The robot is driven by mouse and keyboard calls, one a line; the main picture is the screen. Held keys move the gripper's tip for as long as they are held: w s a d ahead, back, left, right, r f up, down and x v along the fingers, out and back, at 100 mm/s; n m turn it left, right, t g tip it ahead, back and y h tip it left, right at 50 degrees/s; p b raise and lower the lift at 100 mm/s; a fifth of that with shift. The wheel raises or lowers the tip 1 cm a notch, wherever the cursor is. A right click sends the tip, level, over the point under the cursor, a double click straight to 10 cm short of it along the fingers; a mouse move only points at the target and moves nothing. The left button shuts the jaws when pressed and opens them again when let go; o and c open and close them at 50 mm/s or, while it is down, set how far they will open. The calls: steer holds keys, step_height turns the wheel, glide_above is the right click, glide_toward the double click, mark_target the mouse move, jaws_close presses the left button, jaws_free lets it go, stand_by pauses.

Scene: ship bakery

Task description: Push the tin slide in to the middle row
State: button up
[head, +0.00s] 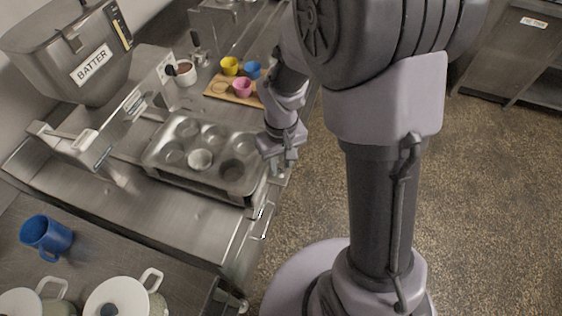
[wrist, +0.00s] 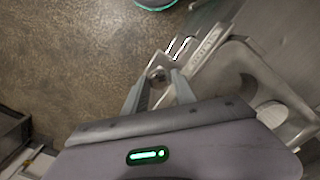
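The metal muffin tin (head: 180,131) sits on the slide on the steel counter, with several round wells. One well in the front row holds a pale cup (head: 200,160). In the wrist view, the tin's corner (wrist: 240,60) is at the right, beside a metal strip with small markings (wrist: 205,48). My gripper (head: 284,158) is at the right edge of the tin in the head view.
The batter hopper (head: 85,50) stands at the back left. A wooden board (head: 218,89) with yellow, blue and pink cups lies behind the tin. A blue mug (head: 46,235) and white-lidded pots (head: 117,297) are at the front left. Open floor (head: 490,200) lies to the right.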

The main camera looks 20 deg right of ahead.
jaws_close()
stand_by(1.2)
